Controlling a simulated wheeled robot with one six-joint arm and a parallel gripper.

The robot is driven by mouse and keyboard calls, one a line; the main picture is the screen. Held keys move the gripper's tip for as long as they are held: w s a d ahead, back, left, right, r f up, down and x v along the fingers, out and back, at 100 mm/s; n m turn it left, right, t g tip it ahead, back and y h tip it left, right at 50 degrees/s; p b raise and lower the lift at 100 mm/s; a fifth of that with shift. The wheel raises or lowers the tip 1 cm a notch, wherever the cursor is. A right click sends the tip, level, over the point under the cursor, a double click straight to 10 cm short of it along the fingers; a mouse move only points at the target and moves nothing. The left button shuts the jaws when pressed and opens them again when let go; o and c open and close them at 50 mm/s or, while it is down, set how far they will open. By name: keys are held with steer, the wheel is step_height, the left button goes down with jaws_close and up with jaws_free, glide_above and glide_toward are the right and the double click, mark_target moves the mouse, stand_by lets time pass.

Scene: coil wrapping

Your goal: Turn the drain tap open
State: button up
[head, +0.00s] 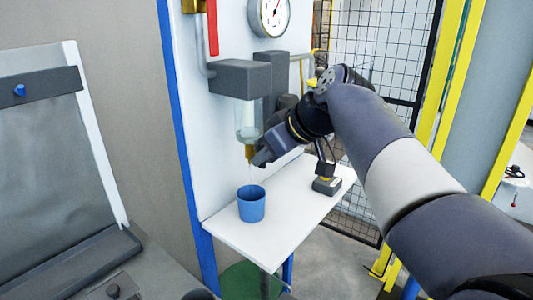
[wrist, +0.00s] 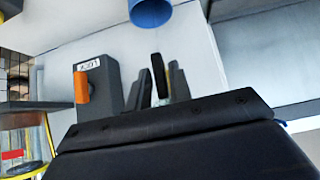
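The clear filter bowl (head: 248,120) hangs under a grey block on the white panel, with the brass drain tap (head: 249,152) at its bottom. A blue cup (head: 251,206) stands upright on the white shelf below the tap; it also shows at the top of the wrist view (wrist: 151,11). My gripper (head: 262,157) is at the tap, just right of it. In the wrist view, my fingers (wrist: 162,88) are apart, on either side of a black lever (wrist: 158,75) with a brass-coloured tip behind it. I cannot tell whether they touch it. Faint streaks show below the tap.
A round gauge (head: 270,16) and a red handle (head: 212,27) are higher on the panel. A small dark box (head: 327,186) stands on the white shelf (head: 285,225). The wrist view shows a grey box with an orange handle (wrist: 81,87) beside my fingers. A mesh fence is behind.

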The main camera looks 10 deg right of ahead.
steer(key=v, duration=1)
steer(key=shift+s+d+r+p, duration=0.25)
steer(key=shift+p, duration=0.05)
steer(key=x, duration=1)
steer(key=shift+w+a+f, duration=0.2)
steer(key=shift+w, duration=0.1)
steer(key=shift+f+b, duration=0.1)
steer(key=shift+b, duration=0.3)
